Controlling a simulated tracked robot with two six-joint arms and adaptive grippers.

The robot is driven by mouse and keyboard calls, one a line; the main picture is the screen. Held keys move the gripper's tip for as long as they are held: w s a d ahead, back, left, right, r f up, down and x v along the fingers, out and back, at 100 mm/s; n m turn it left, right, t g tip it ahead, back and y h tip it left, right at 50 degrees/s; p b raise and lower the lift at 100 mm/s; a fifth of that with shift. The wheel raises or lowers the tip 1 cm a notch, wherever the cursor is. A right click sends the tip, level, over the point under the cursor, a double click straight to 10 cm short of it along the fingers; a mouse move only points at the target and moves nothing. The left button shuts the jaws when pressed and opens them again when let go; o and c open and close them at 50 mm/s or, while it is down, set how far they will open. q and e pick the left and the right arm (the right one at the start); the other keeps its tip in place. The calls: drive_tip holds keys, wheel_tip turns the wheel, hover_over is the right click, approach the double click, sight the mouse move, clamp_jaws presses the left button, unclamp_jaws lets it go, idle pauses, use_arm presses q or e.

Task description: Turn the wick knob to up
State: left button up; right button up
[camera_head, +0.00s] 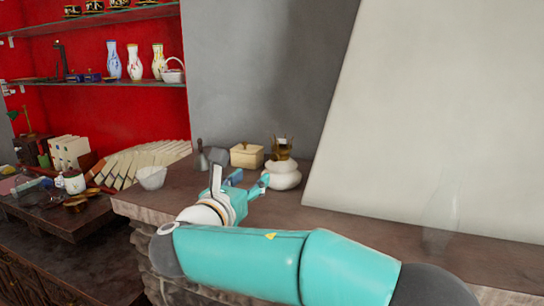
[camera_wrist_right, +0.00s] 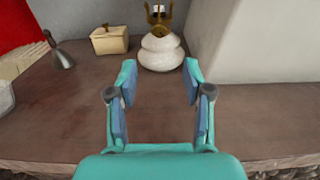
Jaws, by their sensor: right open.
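An oil lamp with a white rounded base (camera_head: 283,176) and a brass burner (camera_head: 281,148) stands upright on the dark stone ledge (camera_head: 370,228). In the right wrist view its white base (camera_wrist_right: 160,53) is straight ahead, and the brass burner (camera_wrist_right: 158,14) is cut off by the top edge. I cannot clearly make out the wick knob or how it is turned. My right gripper (camera_head: 240,181) is open and empty, in front of the lamp. In the right wrist view its fingertips (camera_wrist_right: 160,70) are spread with the lamp beyond them, apart from it. My left gripper is not in view.
A cream lidded box (camera_head: 246,157) and a grey bell-shaped thing (camera_head: 203,157) stand left of the lamp. A clear glass piece (camera_head: 441,215) stands at right. A pale wall (camera_head: 430,110) rises behind the ledge.

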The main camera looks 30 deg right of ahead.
sight(274, 157)
drive_tip(key=p+x, duration=0.3)
drive_tip(key=x, duration=1)
drive_tip(key=shift+w+d+f, duration=0.1)
clamp_jaws()
